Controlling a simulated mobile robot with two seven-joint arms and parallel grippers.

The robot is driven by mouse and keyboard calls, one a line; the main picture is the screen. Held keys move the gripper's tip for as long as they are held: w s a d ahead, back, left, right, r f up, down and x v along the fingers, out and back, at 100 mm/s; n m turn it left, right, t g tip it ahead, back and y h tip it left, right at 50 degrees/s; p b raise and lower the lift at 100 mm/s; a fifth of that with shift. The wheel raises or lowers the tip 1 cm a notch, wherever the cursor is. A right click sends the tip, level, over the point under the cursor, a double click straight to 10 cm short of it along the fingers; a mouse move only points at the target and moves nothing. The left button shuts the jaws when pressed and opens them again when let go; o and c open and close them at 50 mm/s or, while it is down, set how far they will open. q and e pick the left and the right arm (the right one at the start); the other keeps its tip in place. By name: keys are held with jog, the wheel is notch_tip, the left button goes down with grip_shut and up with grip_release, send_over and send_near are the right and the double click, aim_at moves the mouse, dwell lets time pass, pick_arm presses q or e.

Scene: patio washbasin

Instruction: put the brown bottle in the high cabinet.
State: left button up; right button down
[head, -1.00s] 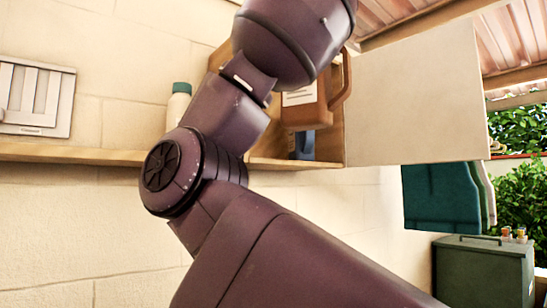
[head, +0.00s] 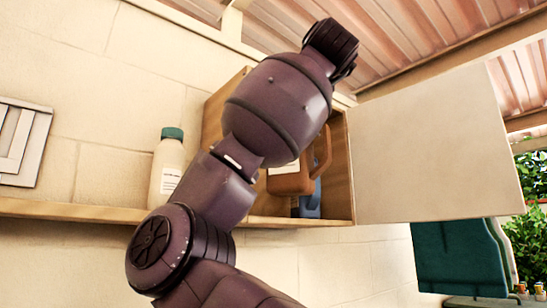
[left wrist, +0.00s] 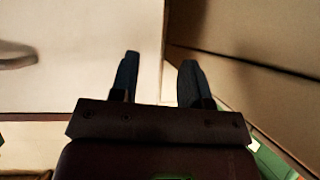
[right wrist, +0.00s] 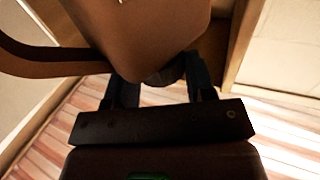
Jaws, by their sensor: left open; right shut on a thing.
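The brown bottle (head: 292,182), a jug with a side handle and a white label, shows at the opening of the high cabinet (head: 340,160), partly hidden behind my right arm. Its base appears above the cabinet floor; how deep inside it is, I cannot tell. In the right wrist view the bottle (right wrist: 140,30) fills the top, and my right gripper (right wrist: 160,82) is shut on its cap end. The cabinet's door (head: 430,145) is open to the right. My left gripper (left wrist: 158,75) is open and empty in the left wrist view, near pale panels; it is outside the head view.
A blue container (head: 308,203) stands in the cabinet, partly hidden behind the brown bottle. A white bottle with a teal cap (head: 167,170) stands on the shelf (head: 75,211) left of the cabinet. A slatted grey panel (head: 22,140) is on the wall. Teal cloth (head: 460,260) hangs at right.

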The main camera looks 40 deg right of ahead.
jog(key=f+p+x, duration=0.3)
jog(key=p+x, duration=0.1)
jog(key=x, duration=1)
jog(key=shift+w+f, duration=0.2)
jog(key=shift+w, duration=0.2)
jog(key=shift+d, duration=0.15)
jog(key=shift+f, duration=0.2)
jog(key=shift+c, duration=2.4)
grip_release()
